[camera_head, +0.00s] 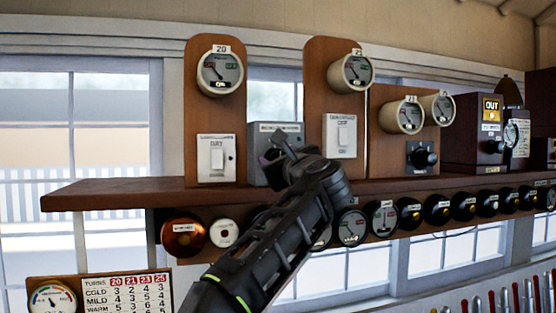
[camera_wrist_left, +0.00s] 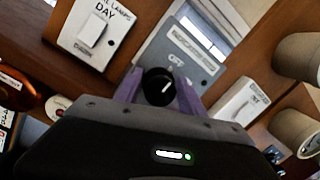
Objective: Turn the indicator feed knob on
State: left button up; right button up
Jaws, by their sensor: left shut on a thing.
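The indicator feed knob (camera_wrist_left: 158,86) is a round black knob with a white mark, on a grey box with a label that seems to read OFF. My left gripper (camera_head: 275,150) reaches up to the front of this box. In the left wrist view its two purplish fingers (camera_wrist_left: 159,90) sit on either side of the knob, shut on it. My right gripper is in neither view.
White switch plates (camera_head: 216,158) and (camera_head: 340,135) flank the box on wooden panels with round gauges (camera_head: 220,72). A wooden shelf (camera_head: 110,194) runs below, with a row of dials under it. A separate black knob (camera_head: 424,157) is further right.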

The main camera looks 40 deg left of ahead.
pick_arm(q)
jog(key=shift+w+d+f, duration=0.1)
jog(key=shift+w+f, duration=0.15)
jog(key=shift+f, duration=0.15)
jog(key=shift+m, duration=1)
jog(key=shift+c, duration=0.2)
jog(key=m, duration=0.2)
jog(key=shift+m, duration=0.4)
